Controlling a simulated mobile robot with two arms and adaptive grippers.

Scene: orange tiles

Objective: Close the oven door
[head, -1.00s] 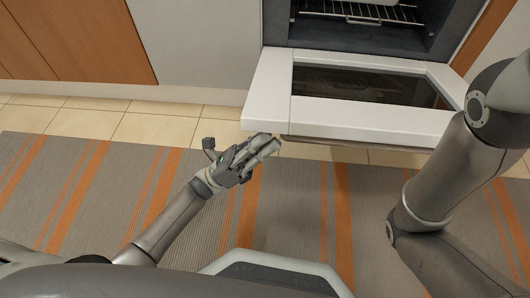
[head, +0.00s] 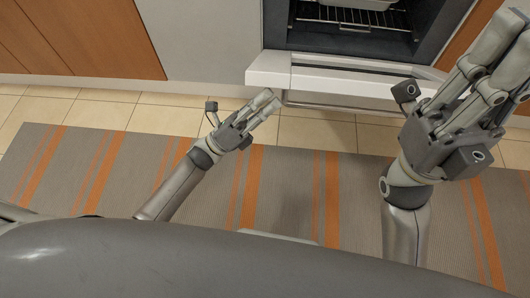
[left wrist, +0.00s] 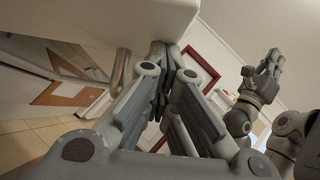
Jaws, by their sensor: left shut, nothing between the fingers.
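The white oven door (head: 268,73) is hinged at the bottom of the oven and stands partly open, tilted up, with a dark glass window and a handle bar along its outer side. My left gripper (head: 268,102) is shut and empty, just below the door's left front corner in the head view. In the left wrist view its fingers (left wrist: 165,60) point up to the white door panel (left wrist: 160,18), at or close to its underside; contact is unclear. My right gripper (head: 512,50) is raised at the right, near the door's right end; whether its fingers are closed is unclear.
The oven cavity (head: 350,42) holds a wire rack and a light dish (head: 362,4). Wooden cabinet fronts (head: 85,38) stand at the left, with a white panel beside the oven. A striped rug (head: 290,190) covers the tiled floor, clear of objects.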

